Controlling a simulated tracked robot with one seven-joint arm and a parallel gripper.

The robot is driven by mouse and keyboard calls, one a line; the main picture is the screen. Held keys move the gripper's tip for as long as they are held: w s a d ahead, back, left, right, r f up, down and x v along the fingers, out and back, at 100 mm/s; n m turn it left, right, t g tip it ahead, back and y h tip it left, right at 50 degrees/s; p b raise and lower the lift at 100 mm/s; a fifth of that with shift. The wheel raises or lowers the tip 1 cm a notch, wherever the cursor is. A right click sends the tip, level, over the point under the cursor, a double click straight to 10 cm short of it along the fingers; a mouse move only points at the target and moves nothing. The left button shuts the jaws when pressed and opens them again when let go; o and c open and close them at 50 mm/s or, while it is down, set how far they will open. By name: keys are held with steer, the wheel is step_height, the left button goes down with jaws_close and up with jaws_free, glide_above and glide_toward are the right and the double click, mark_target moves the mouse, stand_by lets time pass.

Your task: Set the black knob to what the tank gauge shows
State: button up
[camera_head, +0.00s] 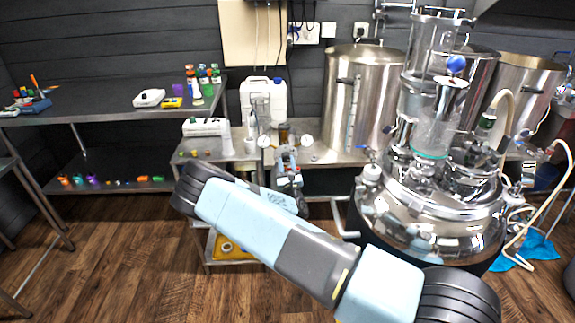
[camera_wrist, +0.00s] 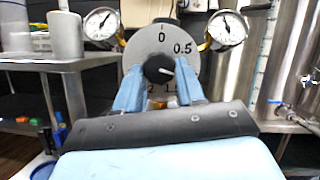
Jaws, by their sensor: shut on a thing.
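The black knob (camera_wrist: 158,69) sits at the middle of a round grey dial (camera_wrist: 146,45) in the wrist view. The dial reads 0 at the top and 0.5 at the upper right; lower numbers are partly hidden by my fingers. The knob's white mark points right and slightly down, below 0.5. My gripper (camera_wrist: 158,85) is shut on the knob, one blue finger on each side. White-faced gauges stand left (camera_wrist: 101,23) and right (camera_wrist: 227,29) of the dial; their needles are too small to read exactly. I cannot tell which is the tank gauge.
Steel tanks (camera_head: 357,105) and a glass-topped steel vessel (camera_head: 430,205) stand to the right. A bench (camera_head: 110,108) with small objects is at the left. A white canister (camera_head: 262,98) stands behind the dial. The wooden floor (camera_head: 110,255) at the left front is clear.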

steer(key=shift+n+y, duration=0.5)
steer(key=shift+n, duration=0.4)
steer(key=o, duration=1)
steer(key=shift+o, duration=0.2)
steer(key=shift+s, duration=0.15)
steer(key=v, duration=1.3)
steer(key=shift+s, duration=0.3)
